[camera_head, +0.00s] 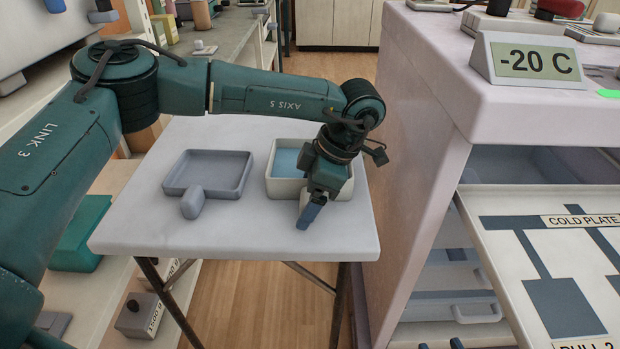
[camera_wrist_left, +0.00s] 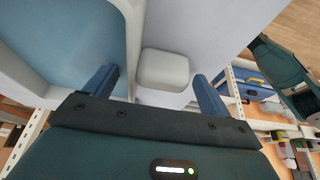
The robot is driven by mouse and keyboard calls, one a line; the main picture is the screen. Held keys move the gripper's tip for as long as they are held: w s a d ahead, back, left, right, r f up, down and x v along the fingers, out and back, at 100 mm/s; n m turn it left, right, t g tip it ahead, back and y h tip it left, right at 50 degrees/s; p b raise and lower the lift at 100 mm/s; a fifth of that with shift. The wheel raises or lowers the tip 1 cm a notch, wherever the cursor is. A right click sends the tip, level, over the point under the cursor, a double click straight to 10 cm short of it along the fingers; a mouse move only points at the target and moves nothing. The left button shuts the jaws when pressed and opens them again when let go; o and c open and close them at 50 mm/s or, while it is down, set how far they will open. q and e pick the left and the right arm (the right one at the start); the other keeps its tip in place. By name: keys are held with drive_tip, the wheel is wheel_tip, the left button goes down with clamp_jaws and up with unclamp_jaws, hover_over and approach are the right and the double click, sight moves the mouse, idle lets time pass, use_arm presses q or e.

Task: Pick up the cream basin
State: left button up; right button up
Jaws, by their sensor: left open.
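The cream basin (camera_head: 284,189), with a blue inside, stands on the small table at the right, beside the open drawer unit. In the left wrist view its pale rim (camera_wrist_left: 133,28) and blue floor fill the left side. A rounded pale block (camera_wrist_left: 165,70), which looks like the basin's handle, lies between my fingers in that view. My left gripper (camera_head: 309,212) points down at the basin's near side, and its wrist hides part of the basin. In the wrist view the left gripper (camera_wrist_left: 156,92) is open, one blue finger on each side of the block, without visible contact.
A grey tray with a handle (camera_head: 207,190) lies left of the basin on the white table (camera_head: 240,232). The table's front is clear. A white freezer cabinet (camera_head: 412,150) with a pulled-out cold plate drawer (camera_head: 500,235) stands close on the right. Shelves line the left.

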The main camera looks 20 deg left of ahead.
use_arm(q)
drive_tip(key=shift+c, duration=0.4)
drive_tip(key=c, duration=1.2)
use_arm(e)
drive_tip(key=shift+d, duration=0.1)
use_arm(q)
drive_tip(key=shift+r, duration=0.2)
use_arm(e)
drive_tip(key=shift+w, duration=0.1)
